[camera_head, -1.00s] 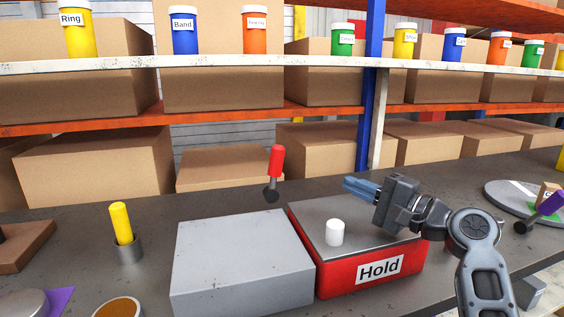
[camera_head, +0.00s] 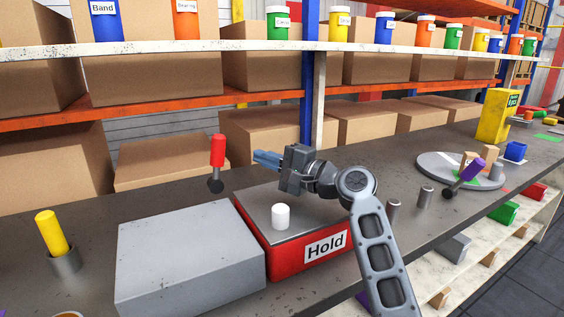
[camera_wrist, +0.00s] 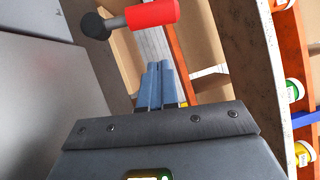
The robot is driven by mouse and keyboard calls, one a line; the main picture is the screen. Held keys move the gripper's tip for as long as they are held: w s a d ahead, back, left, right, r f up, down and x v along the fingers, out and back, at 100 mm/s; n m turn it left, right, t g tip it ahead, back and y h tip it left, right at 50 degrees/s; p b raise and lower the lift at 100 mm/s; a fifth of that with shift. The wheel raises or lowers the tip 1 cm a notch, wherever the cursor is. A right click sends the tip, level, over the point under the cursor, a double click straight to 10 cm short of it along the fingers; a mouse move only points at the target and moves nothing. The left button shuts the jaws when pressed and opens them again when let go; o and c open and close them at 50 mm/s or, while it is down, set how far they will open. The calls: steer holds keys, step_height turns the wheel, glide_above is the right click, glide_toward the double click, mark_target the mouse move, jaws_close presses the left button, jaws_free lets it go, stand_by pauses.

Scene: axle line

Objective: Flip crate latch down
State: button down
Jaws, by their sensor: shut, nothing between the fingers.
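A red crate labelled "Hold" (camera_head: 326,246) with a grey top stands on the dark bench. A latch lever with a red handle (camera_head: 218,151) stands upright on a black ball (camera_head: 215,186) behind the crate's back left corner. My gripper (camera_head: 255,157) is shut and empty. Its blue fingers are above the crate's back edge, pointing left, just right of the red handle and apart from it in the picture. In the wrist view the shut fingers (camera_wrist: 158,65) point toward the red handle (camera_wrist: 152,13), which lies across the view beyond the tips. The black ball (camera_wrist: 95,25) is at upper left.
A grey box (camera_head: 188,256) adjoins the crate's left side. A white knob (camera_head: 280,217) stands on the crate's top. A yellow peg (camera_head: 51,232) is at left. A turntable (camera_head: 433,165) with a purple-handled lever (camera_head: 472,169) is at right. Shelves with cardboard boxes run behind.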

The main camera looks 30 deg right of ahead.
mark_target(217, 164)
steer(key=w+a, duration=0.1)
steer(key=a, duration=0.1)
steer(key=w+a+r+p, duration=0.1)
steer(key=a, duration=0.1)
steer(key=shift+w, duration=0.35)
steer(key=shift+w+a+f, duration=0.1)
steer(key=shift+w+a, duration=0.05)
steer(key=shift+a, duration=0.35)
